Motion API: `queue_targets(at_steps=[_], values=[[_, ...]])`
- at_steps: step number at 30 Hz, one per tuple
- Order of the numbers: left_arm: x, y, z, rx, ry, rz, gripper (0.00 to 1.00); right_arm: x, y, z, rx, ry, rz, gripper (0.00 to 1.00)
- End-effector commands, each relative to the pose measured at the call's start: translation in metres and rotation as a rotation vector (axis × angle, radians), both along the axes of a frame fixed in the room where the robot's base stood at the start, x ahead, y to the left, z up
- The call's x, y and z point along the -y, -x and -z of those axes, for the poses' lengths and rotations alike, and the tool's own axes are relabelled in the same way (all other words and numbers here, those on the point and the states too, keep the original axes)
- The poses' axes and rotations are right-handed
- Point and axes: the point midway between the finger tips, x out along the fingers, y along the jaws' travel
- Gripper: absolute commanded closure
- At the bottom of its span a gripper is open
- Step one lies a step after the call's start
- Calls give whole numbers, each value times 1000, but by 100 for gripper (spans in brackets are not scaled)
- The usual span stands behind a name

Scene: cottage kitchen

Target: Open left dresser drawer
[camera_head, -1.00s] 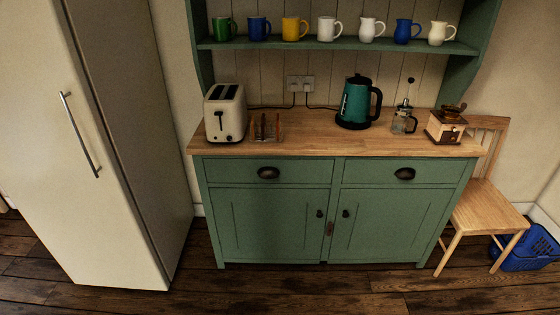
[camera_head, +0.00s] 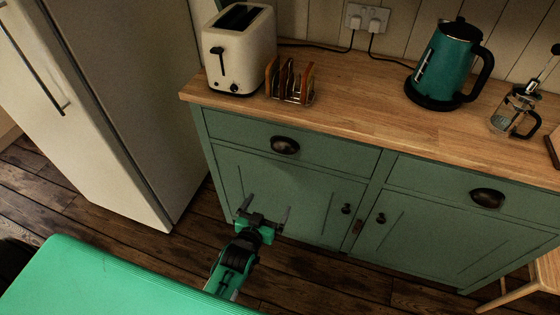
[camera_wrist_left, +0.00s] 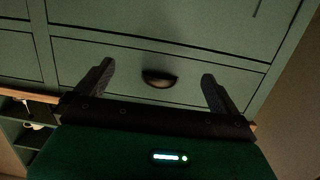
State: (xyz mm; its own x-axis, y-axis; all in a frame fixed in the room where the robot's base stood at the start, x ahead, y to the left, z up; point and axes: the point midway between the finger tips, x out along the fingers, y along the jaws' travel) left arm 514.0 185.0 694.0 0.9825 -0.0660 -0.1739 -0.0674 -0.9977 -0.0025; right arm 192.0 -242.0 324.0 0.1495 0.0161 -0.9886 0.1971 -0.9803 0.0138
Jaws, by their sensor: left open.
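The green dresser (camera_head: 300,185) stands against the wall. Its left drawer (camera_head: 325,152) is shut flush with the front and has a dark cup handle (camera_head: 285,145). My left gripper (camera_head: 264,211) is below this drawer, in front of the left cupboard door. In the left wrist view the cup handle (camera_wrist_left: 159,79) lies between and beyond the two open fingers (camera_wrist_left: 156,82). My right gripper is not in view.
A cream toaster (camera_head: 238,50), a toast rack (camera_head: 290,82), a teal kettle (camera_head: 447,65) and a French press (camera_head: 515,108) stand on the wooden top. The right drawer (camera_head: 478,195) is shut. A white fridge (camera_head: 105,110) stands to the left. A chair (camera_head: 545,270) is at the right.

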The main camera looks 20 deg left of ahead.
Motion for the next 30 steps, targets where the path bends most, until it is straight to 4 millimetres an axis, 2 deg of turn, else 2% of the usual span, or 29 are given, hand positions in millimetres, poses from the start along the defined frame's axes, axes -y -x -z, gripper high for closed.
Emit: queue_targets(at_steps=[1,3,6,8,14,30], values=[[-3,-4,-20,55,4,-11,0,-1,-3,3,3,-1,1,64],[-7,-8,-45,109,6,-22,0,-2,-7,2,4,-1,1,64],[-10,-10,-66,155,9,-31,0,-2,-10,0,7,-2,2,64],[-10,-12,-73,169,10,-33,0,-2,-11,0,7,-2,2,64],[-10,-32,-77,175,10,-34,0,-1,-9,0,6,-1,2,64],[-7,-123,-76,173,10,-34,0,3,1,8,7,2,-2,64]])
